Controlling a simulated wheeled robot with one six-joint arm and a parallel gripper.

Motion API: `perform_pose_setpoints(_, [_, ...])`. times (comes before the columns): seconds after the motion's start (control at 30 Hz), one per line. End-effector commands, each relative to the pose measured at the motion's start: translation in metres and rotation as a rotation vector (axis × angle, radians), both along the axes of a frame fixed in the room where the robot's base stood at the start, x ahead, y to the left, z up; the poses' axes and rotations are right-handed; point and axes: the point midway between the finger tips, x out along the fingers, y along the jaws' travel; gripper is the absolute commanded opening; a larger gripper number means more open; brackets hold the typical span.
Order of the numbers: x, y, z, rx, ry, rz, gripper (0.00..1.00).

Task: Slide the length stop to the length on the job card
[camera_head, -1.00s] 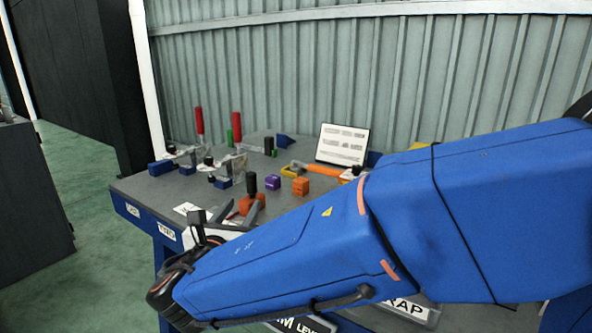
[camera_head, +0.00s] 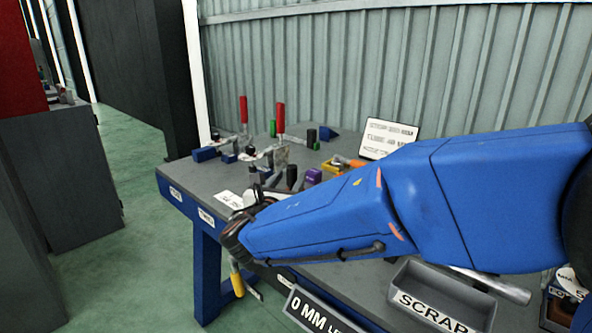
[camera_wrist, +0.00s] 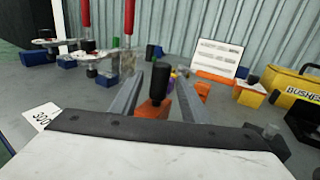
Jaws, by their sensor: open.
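My gripper (camera_wrist: 159,78) is open, its two grey fingers pointing forward in the wrist view. An orange block with an upright black knob (camera_wrist: 157,78), which looks like the length stop, stands between or just beyond the fingers; I cannot tell whether they touch it. In the head view my gripper (camera_head: 262,182) is low over the bench, partly hidden by my forearm, and a dark knob (camera_head: 291,177) shows beside it. A small white card reading 300 (camera_wrist: 41,117) lies at left. A tilted white board with printed lines (camera_head: 388,138) stands at the back; its text is unreadable.
Red-handled clamps (camera_head: 280,118) stand at the bench's back left. A purple block (camera_head: 313,177) and a yellow piece (camera_head: 332,166) lie behind my arm. A SCRAP tray (camera_head: 440,297) is at the front right.

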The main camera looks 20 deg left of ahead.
Motion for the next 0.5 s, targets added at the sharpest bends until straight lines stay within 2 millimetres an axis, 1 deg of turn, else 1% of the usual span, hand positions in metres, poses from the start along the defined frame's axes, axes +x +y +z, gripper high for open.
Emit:
perform_pose_setpoints(0.03, [0.010,0.000,-0.001,-0.001,0.000,-0.003,0.42])
perform_pose_setpoints(0.2, [0.037,0.002,0.000,-0.001,0.000,-0.003,0.42])
perform_pose_setpoints(0.3, [0.050,0.004,-0.001,0.000,0.001,-0.002,0.42])
perform_pose_setpoints(0.5, [0.063,0.004,0.000,0.000,0.000,-0.002,0.42])
